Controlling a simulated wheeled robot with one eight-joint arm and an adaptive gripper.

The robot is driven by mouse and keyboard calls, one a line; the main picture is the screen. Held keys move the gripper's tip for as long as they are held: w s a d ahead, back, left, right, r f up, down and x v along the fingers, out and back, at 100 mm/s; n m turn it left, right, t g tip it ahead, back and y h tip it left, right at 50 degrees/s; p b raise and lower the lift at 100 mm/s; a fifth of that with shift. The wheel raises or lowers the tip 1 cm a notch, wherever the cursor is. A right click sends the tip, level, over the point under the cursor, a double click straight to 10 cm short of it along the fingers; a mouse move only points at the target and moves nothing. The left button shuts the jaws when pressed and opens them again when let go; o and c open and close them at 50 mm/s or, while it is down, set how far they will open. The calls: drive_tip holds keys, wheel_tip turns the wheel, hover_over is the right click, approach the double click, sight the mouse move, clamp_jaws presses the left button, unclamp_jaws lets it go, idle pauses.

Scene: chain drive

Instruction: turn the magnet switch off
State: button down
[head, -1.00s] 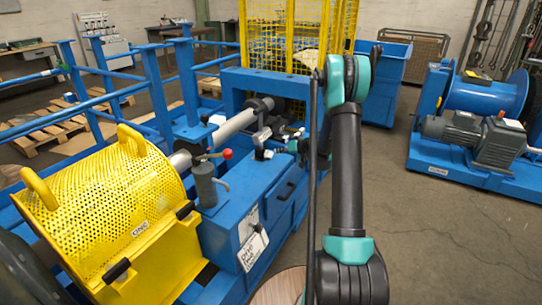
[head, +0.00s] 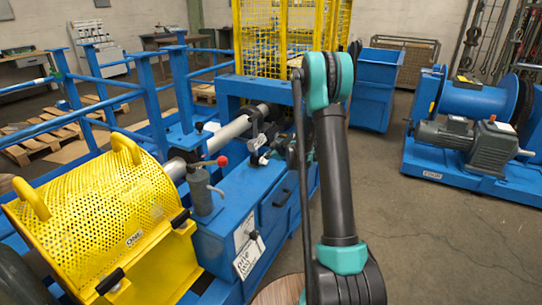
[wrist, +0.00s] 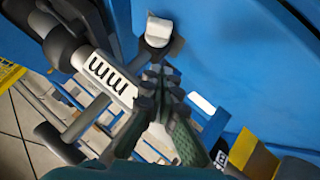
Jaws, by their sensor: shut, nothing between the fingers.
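I cannot identify the magnet switch for certain. A small dark fixture with a pale end (head: 257,157) stands on the blue bench by the silver shaft. In the wrist view, a white block-like knob (wrist: 158,30) lies just beyond the fingertips, against blue metal. Left of the fingers is a dark body with a white label (wrist: 110,77) with black marks. My gripper (wrist: 160,80) is shut and empty, its fingertips together close to these parts; I cannot tell whether it touches them. In the head view my arm and the fixture hide most of the gripper.
A yellow perforated guard (head: 95,215) and a grey cylinder with a red-knobbed lever (head: 205,190) stand to the left. A yellow mesh cage (head: 265,40) rises behind the bench. A blue winch with a motor (head: 480,135) stands right; the floor between is clear.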

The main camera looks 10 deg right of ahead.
sight(262, 162)
drive_tip(key=w+f, duration=0.2)
drive_tip(key=f, duration=0.1)
drive_tip(key=w+f, duration=0.1)
drive_tip(key=w, duration=0.1)
drive_tip(key=shift+a+f, duration=0.35)
drive_tip(key=shift+f, duration=0.05)
drive_tip(key=shift+w+d+f, duration=0.15)
drive_tip(key=shift+w+f, duration=0.1)
drive_tip(key=shift+f, duration=0.35)
